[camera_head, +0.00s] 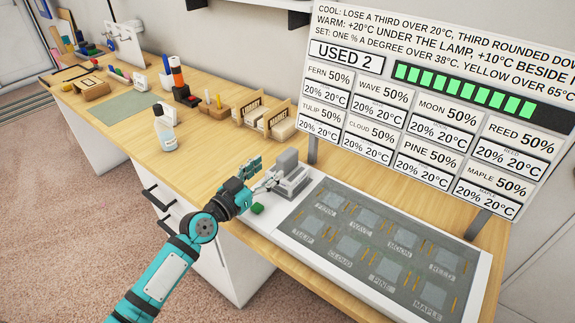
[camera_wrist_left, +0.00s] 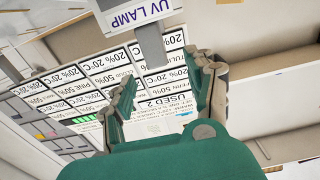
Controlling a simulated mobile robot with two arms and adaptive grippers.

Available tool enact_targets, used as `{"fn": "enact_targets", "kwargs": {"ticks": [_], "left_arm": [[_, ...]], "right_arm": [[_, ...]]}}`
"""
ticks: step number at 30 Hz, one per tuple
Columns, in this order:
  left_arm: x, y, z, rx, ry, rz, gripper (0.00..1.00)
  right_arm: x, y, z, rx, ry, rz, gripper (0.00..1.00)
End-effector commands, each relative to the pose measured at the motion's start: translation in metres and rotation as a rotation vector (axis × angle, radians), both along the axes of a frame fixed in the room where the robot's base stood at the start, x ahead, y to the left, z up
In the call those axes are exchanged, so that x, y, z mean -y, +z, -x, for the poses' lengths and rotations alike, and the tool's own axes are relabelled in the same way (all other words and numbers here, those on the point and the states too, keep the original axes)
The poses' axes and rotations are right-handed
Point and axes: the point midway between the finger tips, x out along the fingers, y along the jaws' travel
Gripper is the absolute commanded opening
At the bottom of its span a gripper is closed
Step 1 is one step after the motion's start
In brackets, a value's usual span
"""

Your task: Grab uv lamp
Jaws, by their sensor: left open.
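The UV lamp (camera_head: 290,177) is a grey block-shaped device on the white board at the near end of the bench. In the left wrist view, a white "UV LAMP" label (camera_wrist_left: 136,14) shows at the top, with a grey upright part (camera_wrist_left: 151,46) below it in the picture. My left gripper (camera_head: 262,176) is just left of the lamp. Its teal and grey fingers are apart in the left wrist view (camera_wrist_left: 165,78), with nothing gripped. The grey part appears between the fingertips in that picture; whether it touches them I cannot tell. My right gripper is not in view.
A dark panel (camera_head: 338,240) with labelled squares lies right of the lamp. A large sign board (camera_head: 440,100) stands behind it. Wooden holders (camera_head: 280,121) and a clear bottle (camera_head: 166,135) stand farther left.

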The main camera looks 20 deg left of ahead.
Motion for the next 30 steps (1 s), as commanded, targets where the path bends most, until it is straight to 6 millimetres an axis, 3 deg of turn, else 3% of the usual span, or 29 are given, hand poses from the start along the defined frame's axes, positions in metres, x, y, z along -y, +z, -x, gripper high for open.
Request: {"fn": "enact_targets", "kwargs": {"ticks": [3, 11, 21, 30], "left_arm": [[0.007, 0.001, -0.021, 0.001, 0.000, 0.001, 0.56], [0.015, 0.000, -0.038, -0.001, -0.001, 0.000, 0.56], [0.033, 0.000, -0.079, -0.001, -0.001, 0.000, 0.56], [0.034, -0.001, -0.081, -0.002, -0.001, -0.002, 0.53]], "right_arm": [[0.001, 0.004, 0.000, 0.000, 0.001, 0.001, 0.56], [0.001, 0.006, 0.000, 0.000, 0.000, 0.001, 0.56], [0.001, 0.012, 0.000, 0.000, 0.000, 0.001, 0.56], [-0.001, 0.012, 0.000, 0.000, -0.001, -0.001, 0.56]]}}
